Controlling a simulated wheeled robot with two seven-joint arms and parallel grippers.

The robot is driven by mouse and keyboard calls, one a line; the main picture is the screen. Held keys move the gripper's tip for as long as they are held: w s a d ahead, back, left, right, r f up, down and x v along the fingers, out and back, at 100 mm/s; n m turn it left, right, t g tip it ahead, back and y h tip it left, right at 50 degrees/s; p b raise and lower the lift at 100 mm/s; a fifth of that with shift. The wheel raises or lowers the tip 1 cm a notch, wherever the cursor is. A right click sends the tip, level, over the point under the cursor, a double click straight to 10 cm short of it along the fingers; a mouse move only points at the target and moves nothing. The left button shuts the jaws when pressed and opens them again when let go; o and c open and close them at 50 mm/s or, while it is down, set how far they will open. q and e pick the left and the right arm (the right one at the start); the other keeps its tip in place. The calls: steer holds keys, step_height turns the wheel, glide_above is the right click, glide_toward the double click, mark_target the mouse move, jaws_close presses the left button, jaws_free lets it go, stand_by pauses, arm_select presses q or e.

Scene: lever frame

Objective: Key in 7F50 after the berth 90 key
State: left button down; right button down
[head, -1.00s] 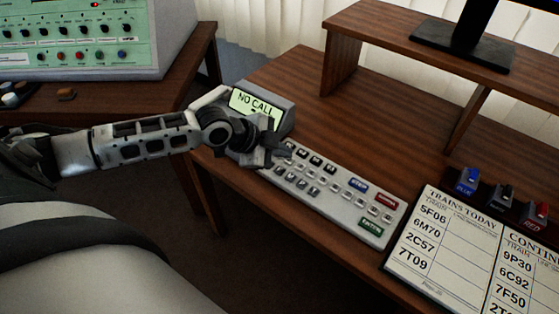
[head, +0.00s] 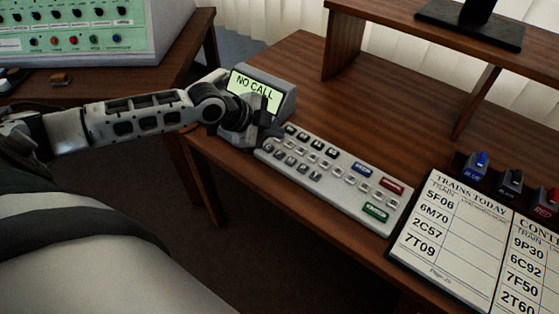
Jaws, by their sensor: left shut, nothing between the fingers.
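A grey keypad (head: 335,176) with rows of small keys lies on the wooden desk. It has a blue key (head: 360,169), a red key (head: 391,186) and a green key (head: 376,212) at its right part; their labels are too small to read. A display box (head: 254,88) at its left end reads NO CALL. My left gripper (head: 264,122) is shut and empty, in front of the display and over the keypad's left end; I cannot tell whether it touches a key. It hides the keypad's left edge. The number 7F50 stands on the right page of the train sheet (head: 447,233). My right gripper is not in view.
Blue, black and red stamps (head: 511,183) stand in a holder behind the sheet. A wooden shelf (head: 400,35) with a monitor stand (head: 470,25) rises at the back. A green panel (head: 75,35) with knobs stands at the left. The desk behind the keypad is clear.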

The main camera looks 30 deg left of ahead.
mark_target(275, 155)
arm_select(q)
step_height(275, 155, down, 2)
steer(key=shift+f+b, duration=0.1)
steer(key=shift+b, duration=0.4)
steer(key=shift+f+b, duration=0.45)
steer(key=shift+f, duration=0.55)
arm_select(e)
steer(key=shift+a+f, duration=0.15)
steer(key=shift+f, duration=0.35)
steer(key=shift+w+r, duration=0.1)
arm_select(q)
steer(key=shift+f, duration=0.1)
steer(key=shift+f, duration=0.3)
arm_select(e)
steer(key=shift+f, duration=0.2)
